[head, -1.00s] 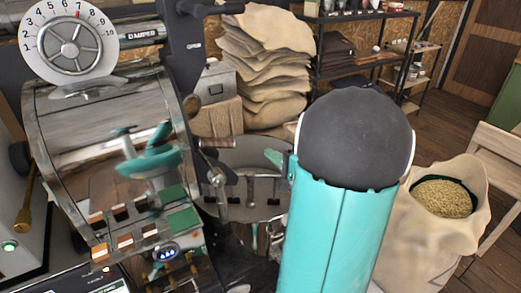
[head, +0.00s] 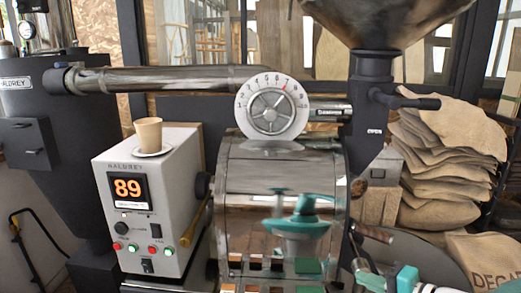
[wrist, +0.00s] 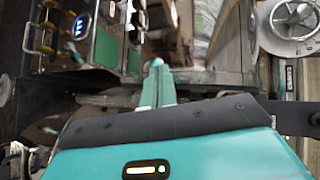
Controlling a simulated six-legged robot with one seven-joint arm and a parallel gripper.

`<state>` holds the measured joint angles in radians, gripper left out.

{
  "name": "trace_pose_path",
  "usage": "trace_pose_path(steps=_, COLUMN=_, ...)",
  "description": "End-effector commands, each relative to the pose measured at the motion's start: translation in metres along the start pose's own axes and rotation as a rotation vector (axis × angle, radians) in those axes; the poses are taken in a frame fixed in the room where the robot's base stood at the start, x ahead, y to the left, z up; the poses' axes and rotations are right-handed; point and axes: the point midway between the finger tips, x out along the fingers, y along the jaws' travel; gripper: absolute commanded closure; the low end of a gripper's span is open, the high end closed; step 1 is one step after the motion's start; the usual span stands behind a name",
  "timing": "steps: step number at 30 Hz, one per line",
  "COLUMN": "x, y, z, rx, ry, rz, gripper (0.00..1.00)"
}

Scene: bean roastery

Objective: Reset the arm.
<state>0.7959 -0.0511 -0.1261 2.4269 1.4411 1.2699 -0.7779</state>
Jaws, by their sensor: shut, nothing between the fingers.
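My gripper (wrist: 157,85) shows in the wrist view as a narrow teal pair of fingers, closed together and empty. It points toward the metal roaster parts behind it. In the head view only a small teal and white part of my arm shows at the bottom right edge, so most of the arm is out of frame. The roaster drum (head: 250,200) stands in the middle of the head view, with a round dial (head: 271,107) above it. A teal reflection shows in its shiny face.
A grey control box (head: 150,205) reading 89 stands left of the drum, with a paper cup (head: 148,135) on a saucer on top. Stacked sacks (head: 440,160) lie at right. A metal hopper (head: 388,20) hangs above. A dark cylinder (head: 85,110) stands at far left.

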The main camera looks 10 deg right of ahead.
Motion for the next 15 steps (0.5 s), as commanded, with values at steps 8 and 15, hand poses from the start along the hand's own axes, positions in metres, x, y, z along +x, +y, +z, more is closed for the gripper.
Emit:
trace_pose_path(steps=8, x=0.028, y=-0.002, z=0.142, rx=-0.335, ry=-0.390, rz=0.458, gripper=1.00)
trace_pose_path(steps=15, x=0.004, y=-0.004, z=0.186, rx=-0.767, ry=-0.409, rz=0.772, gripper=1.00)
